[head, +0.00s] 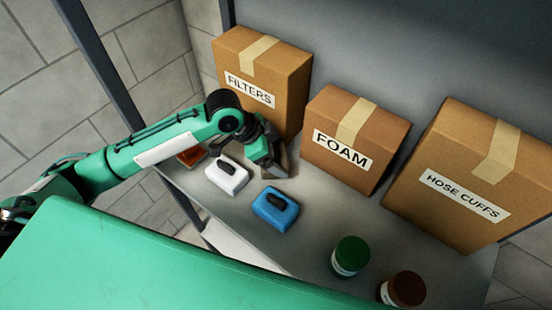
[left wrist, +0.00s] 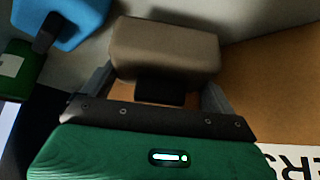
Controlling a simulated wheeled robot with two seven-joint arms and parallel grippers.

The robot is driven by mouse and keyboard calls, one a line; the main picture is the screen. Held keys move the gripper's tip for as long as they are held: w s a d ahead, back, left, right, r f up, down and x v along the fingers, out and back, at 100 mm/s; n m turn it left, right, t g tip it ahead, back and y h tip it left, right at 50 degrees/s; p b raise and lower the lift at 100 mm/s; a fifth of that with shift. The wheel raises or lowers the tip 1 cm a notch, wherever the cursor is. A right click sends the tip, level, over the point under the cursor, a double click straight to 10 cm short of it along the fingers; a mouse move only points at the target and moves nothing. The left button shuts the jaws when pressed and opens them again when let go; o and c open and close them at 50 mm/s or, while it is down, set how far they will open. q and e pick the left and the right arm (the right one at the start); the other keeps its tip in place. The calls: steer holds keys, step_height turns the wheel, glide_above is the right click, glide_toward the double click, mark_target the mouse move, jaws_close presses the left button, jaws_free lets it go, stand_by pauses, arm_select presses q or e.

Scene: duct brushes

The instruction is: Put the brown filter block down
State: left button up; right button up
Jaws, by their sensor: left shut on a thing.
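My left gripper (head: 270,163) is over the shelf, in front of the FILTERS box. In the left wrist view its fingers (left wrist: 160,88) are shut on the dark handle of the brown filter block (left wrist: 165,46), a grey-brown rounded block. In the head view the gripper hides most of that block. I cannot tell whether its underside touches the shelf (head: 308,222). My right gripper is not in view.
A white block (head: 227,178) and a blue block (head: 276,209) with dark handles stand near the gripper. An orange item (head: 191,157) is partly behind my arm. Boxes marked FILTERS (head: 262,75), FOAM (head: 350,140) and HOSE CUFFS (head: 470,180) line the back. Green (head: 351,256) and brown-lidded (head: 403,289) jars stand front right.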

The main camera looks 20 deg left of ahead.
mark_target(274, 160)
arm_select(q)
steer(key=shift+f, duration=1.85)
steer(key=shift+f, duration=0.1)
steer(key=o, duration=0.7)
steer(key=shift+a+r, duration=0.2)
steer(key=shift+r, duration=0.2)
steer(key=b+v, duration=0.1)
steer(key=v, duration=1)
steer(key=shift+r+b, duration=0.2)
steer(key=shift+b, duration=0.15)
